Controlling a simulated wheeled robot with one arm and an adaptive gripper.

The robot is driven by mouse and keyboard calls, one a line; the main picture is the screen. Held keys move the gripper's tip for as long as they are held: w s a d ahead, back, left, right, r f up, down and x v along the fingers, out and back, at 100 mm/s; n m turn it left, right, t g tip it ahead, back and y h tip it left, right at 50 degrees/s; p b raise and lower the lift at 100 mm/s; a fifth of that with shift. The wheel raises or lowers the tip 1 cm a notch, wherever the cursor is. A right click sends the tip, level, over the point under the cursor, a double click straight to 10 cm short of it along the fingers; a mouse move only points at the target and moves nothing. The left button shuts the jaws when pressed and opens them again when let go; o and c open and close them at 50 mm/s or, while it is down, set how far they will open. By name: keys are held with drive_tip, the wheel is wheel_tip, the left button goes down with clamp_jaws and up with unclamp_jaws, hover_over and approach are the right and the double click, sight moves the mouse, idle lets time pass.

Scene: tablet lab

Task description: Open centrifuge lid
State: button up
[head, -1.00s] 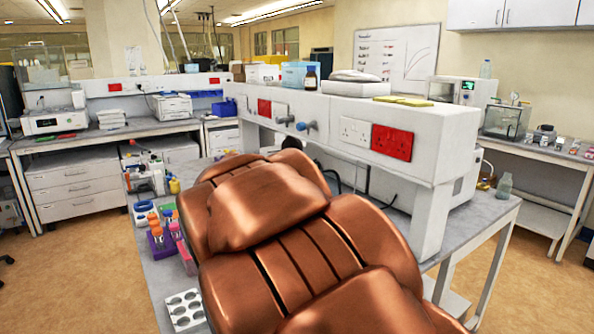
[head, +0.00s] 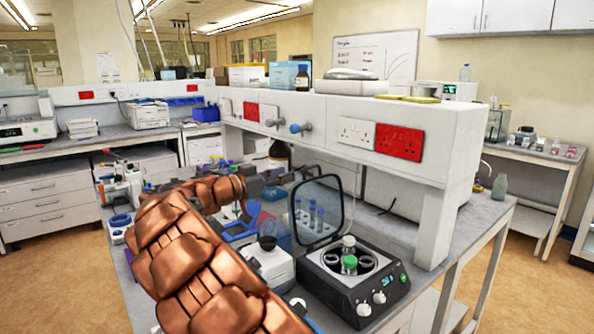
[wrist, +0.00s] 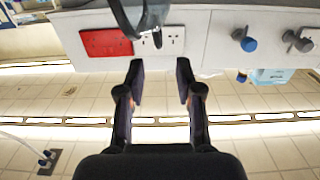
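The centrifuge (head: 346,296) stands on the near bench, a dark box with knobs on its front and a rotor well holding tubes, one green-capped. Its lid (head: 318,207), a clear panel in a dark frame, stands raised at the back left of the body. My gripper (wrist: 160,66) is open and empty in the wrist view, its two dark fingers apart. A dark curved frame, probably the lid's rim (wrist: 122,18), crosses the top of that view beyond the fingertips. In the head view my copper-coloured arm ends left of the lid; the fingers are hard to make out there.
A white shelf unit with red and white sockets (head: 400,140) runs behind the centrifuge. A small device with a dark top (head: 268,262) stands left of it. Several tools and racks crowd the bench behind my arm.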

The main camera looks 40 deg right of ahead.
sight(305, 169)
drive_tip(key=d, duration=0.2)
drive_tip(key=d+p, duration=0.1)
drive_tip(key=d, duration=0.2)
drive_tip(key=s+d+p, duration=0.1)
drive_tip(key=d, duration=0.2)
drive_tip(key=shift+a, duration=0.1)
clamp_jaws()
idle(0.6)
